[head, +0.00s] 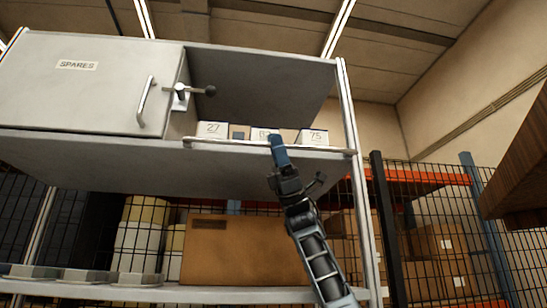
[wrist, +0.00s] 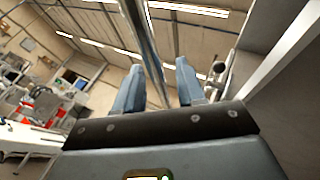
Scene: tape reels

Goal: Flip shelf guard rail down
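The guard rail (head: 225,143) is a thin pale bar along the front of the open shelf compartment, low in front of several white reel boxes. My gripper (head: 277,139) is raised to the rail from below, right of its middle, and its blue fingertips overlap the rail and the middle box. In the wrist view the rail (wrist: 146,40) shows as a long grey bar running down between the fingers of my gripper (wrist: 157,75). The fingers are apart, with gaps beside the bar. I cannot tell whether either finger touches it.
A grey cabinet door marked SPARES (head: 90,85) is left of the compartment. A dark-knobbed latch (head: 181,93) sticks out at its right edge. The shelf's right post (head: 358,180) is close to my arm. A cardboard box (head: 240,250) sits below, and a brown wooden panel (head: 520,160) is far right.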

